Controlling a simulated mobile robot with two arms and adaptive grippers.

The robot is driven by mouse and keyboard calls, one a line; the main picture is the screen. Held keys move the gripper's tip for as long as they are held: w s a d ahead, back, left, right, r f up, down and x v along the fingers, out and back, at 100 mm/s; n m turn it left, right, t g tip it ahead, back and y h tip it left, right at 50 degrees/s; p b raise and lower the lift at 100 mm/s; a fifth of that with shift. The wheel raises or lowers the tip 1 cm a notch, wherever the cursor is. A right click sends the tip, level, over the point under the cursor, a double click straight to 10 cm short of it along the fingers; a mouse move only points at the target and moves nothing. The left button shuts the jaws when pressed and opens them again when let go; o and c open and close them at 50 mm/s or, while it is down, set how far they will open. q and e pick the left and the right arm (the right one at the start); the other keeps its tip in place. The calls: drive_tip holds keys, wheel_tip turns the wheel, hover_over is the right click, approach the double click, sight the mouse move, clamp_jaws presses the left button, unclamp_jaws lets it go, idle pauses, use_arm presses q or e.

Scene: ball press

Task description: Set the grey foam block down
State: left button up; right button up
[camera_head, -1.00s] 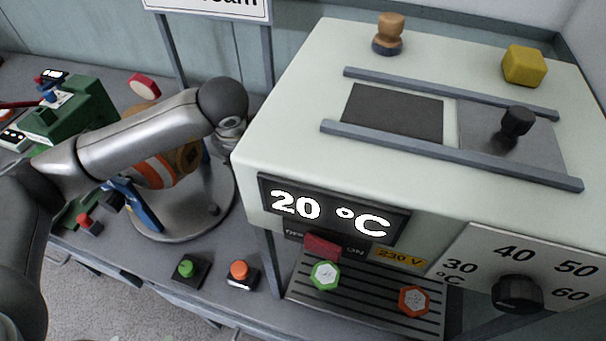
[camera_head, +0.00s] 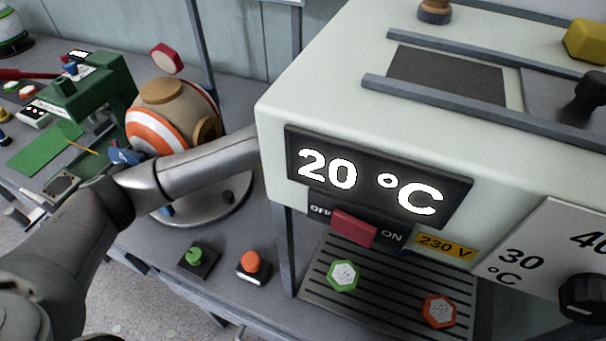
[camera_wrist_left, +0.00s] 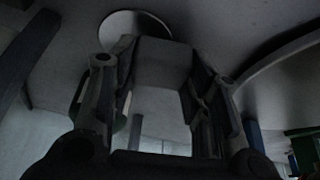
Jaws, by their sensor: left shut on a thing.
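My left arm reaches in from the left in the head view, and its end passes out of sight behind the left edge of the white machine (camera_head: 360,80). In the left wrist view my left gripper (camera_wrist_left: 163,80) has its two fingers on either side of a dim grey block (camera_wrist_left: 163,62), which looks like the grey foam block. It is shut on the block. The picture is dark, so I cannot tell whether the block touches the surface beyond it. The block does not show in the head view. My right gripper is not in view.
The machine has a 20 °C display (camera_head: 370,188), a red switch (camera_head: 353,229) and a slatted tray (camera_head: 390,290). A striped ball (camera_head: 170,115) stands left of it, beyond my forearm. Green (camera_head: 195,257) and orange (camera_head: 250,262) buttons sit on the bench in front.

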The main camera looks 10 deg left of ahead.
use_arm(q)
drive_tip(key=d, duration=0.1)
drive_tip(key=w+d, duration=0.1)
drive_tip(key=shift+w+d+f, duration=0.3)
drive_tip(key=shift+d+f, duration=0.05)
drive_tip(key=shift+f, duration=0.05)
drive_tip(key=shift+f+b, duration=0.25)
drive_tip(key=shift+b, duration=0.05)
drive_tip(key=shift+a, duration=0.1)
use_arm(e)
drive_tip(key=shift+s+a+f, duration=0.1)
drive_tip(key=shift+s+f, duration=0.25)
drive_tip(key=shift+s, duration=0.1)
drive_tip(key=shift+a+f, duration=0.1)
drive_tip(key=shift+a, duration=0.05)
use_arm(q)
drive_tip(key=shift+f, duration=0.2)
drive_tip(key=o, duration=0.8)
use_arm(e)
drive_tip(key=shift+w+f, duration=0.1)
use_arm(q)
drive_tip(key=shift+r, duration=0.1)
